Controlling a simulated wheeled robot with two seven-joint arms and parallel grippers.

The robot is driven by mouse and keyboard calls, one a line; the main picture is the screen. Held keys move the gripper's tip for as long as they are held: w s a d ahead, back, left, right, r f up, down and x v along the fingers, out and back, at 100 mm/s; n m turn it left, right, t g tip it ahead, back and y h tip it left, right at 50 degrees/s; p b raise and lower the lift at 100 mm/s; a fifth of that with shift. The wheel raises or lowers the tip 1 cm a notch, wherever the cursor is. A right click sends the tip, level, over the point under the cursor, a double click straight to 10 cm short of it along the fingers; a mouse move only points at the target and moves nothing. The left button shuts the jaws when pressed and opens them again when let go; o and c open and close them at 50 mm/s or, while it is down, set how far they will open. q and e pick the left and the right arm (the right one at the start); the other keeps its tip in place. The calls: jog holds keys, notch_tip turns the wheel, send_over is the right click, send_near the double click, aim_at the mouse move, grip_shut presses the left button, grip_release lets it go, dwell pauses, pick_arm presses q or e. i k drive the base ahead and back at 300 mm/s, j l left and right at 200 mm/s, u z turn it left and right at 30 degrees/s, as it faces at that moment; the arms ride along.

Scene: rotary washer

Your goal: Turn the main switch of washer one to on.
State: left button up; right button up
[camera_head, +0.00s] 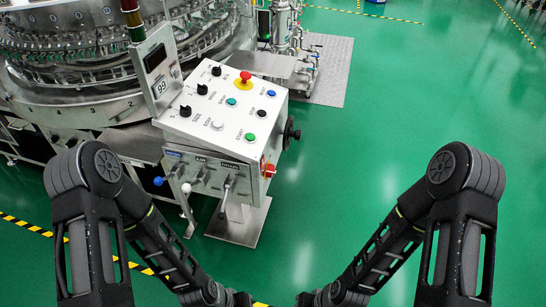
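The washer's control console (221,107) stands left of the picture's middle, with a sloped white panel. My left and right arms come in from the lower left and lower right, with forearms slanting down towards the bottom middle. The bottom edge cuts them off at the wrists, so the gripper fingers do not show. Both arms are apart from the switch.
A black handwheel (290,134) sticks out above the switch. The panel carries a red emergency button (245,77), black knobs and coloured buttons. Levers (225,195) hang at the front. The large round washer (80,60) stands behind. Green floor (400,110) is clear to the right.

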aim_at(271, 171)
jog(key=i+l+z, duration=0.2)
jog(key=l, duration=0.2)
jog(key=i+l+z, duration=0.15)
jog(key=l, duration=0.3)
jog(key=i+l+z, duration=0.2)
jog(key=i+l, duration=0.05)
jog(key=l, duration=0.1)
